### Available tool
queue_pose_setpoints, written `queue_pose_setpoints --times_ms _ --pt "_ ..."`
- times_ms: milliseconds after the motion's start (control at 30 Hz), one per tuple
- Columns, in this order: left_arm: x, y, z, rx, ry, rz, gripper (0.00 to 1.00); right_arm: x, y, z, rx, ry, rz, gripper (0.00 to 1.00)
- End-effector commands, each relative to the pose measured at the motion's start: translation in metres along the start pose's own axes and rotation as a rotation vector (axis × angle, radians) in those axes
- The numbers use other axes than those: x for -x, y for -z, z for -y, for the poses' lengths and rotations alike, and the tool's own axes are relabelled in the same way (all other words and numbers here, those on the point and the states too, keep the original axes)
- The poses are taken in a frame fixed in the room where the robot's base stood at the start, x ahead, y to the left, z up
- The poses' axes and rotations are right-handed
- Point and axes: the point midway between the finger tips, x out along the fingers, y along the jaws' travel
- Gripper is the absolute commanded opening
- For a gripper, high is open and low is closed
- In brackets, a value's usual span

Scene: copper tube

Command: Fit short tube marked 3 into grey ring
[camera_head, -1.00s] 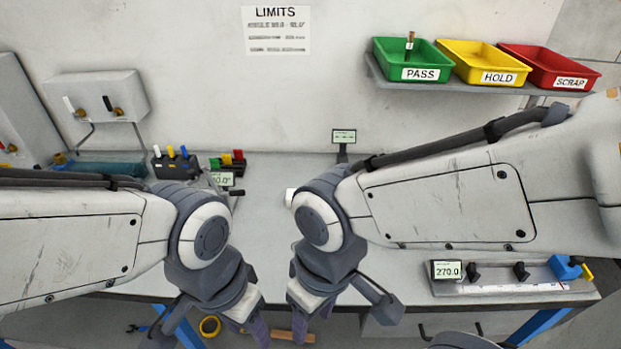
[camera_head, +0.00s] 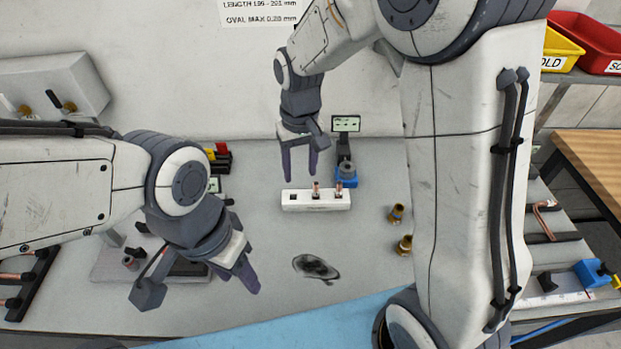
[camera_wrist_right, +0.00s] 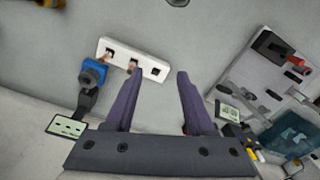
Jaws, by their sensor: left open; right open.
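A white holder block (camera_head: 292,206) with three square holes stands on the bench; two short copper tubes stand upright in it, one in the middle hole (camera_head: 316,188) and one in the right hole (camera_head: 339,187). I cannot read any number on them. A grey ring (camera_head: 346,168) sits on a blue base just behind the block's right end. My right gripper (camera_head: 299,168) is open and empty, pointing down above the block's left part. The right wrist view shows the block (camera_wrist_right: 120,58) beyond its open fingers (camera_wrist_right: 160,74). My left gripper (camera_head: 239,280) is open and empty at front left.
A small display (camera_head: 346,124) stands behind the ring. Two brass fittings (camera_head: 404,245) lie to the block's right. A dark oval patch (camera_head: 315,267) lies in front. A grey plate fixture (camera_head: 120,262) is beside my left gripper. Bench between is clear.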

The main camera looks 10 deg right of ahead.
Motion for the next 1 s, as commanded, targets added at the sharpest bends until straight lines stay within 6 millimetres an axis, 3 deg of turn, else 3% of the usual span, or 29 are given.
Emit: queue_pose_setpoints --times_ms 100,233,500,767,1000 --pt "0.004 0.0 0.0 0.0 0.0 0.0 0.5 -0.018 0.032 -0.035 -0.095 -0.011 0.009 0.55" --pt "0.005 0.0 0.0 0.0 0.0 0.0 0.5 -0.03 0.047 -0.054 -0.141 -0.018 0.012 0.55" --pt "0.015 0.001 -0.001 0.001 0.0 0.0 0.5 -0.069 0.05 -0.057 -0.146 -0.019 0.016 0.55" --pt "0.022 0.001 -0.002 0.001 0.0 0.0 0.5 -0.088 0.051 -0.057 -0.146 -0.018 0.014 0.55" --pt "0.04 0.002 -0.003 -0.001 0.0 0.0 0.5 -0.12 0.054 -0.06 -0.146 -0.018 0.016 0.55"
